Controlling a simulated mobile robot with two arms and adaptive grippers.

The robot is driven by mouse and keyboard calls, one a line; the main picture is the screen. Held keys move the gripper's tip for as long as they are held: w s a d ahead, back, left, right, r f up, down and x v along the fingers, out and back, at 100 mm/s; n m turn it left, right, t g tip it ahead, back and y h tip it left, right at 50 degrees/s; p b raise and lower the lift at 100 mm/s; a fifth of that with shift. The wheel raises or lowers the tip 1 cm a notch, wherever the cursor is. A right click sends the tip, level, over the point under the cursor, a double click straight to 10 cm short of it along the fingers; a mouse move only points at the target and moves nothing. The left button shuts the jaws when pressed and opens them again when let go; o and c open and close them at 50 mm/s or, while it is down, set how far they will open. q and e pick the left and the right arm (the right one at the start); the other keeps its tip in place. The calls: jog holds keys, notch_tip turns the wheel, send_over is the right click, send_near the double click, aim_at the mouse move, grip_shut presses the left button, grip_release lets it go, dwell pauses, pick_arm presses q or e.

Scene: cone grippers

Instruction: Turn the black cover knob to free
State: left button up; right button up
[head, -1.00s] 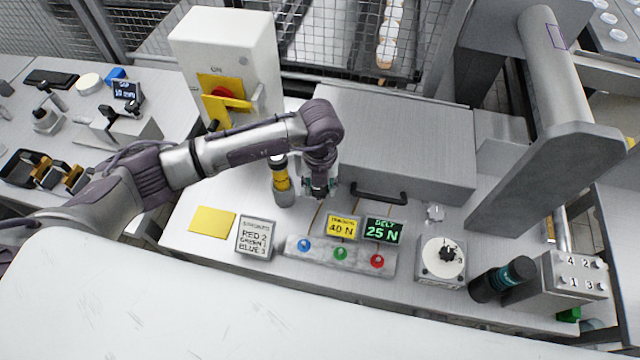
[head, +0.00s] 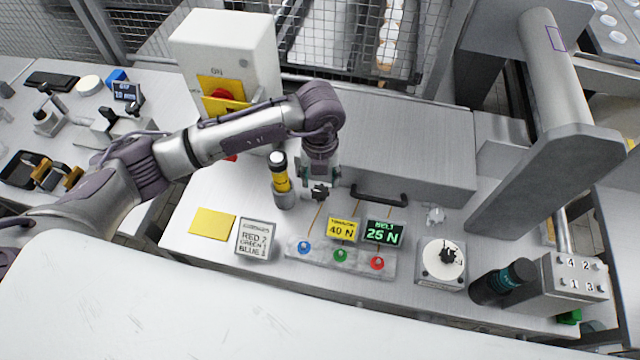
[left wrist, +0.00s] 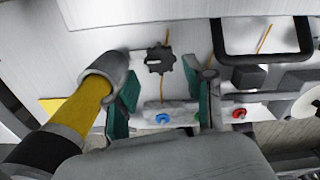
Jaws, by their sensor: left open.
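The black cover knob (head: 320,192) is a small lobed star knob below the grey cover box (head: 400,140). In the left wrist view the knob (left wrist: 160,59) shows just beyond the fingertips and roughly between them. My left gripper (head: 318,178) hangs above and behind the knob in the head view. In the left wrist view its green-padded fingers (left wrist: 166,95) are apart with nothing between them, and I see no contact with the knob. My right gripper is not in view.
A yellow and black cylinder (head: 280,178) stands close to the left of the gripper. A black handle (head: 378,194) sits to the right. A row of coloured buttons (head: 340,254), two small displays and a dial with another black knob (head: 450,254) lie in front.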

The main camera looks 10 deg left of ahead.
aim_at(320, 191)
pick_arm(q)
notch_tip(320, 191, up, 8)
jog(key=shift+f, duration=0.15)
dwell(0.6)
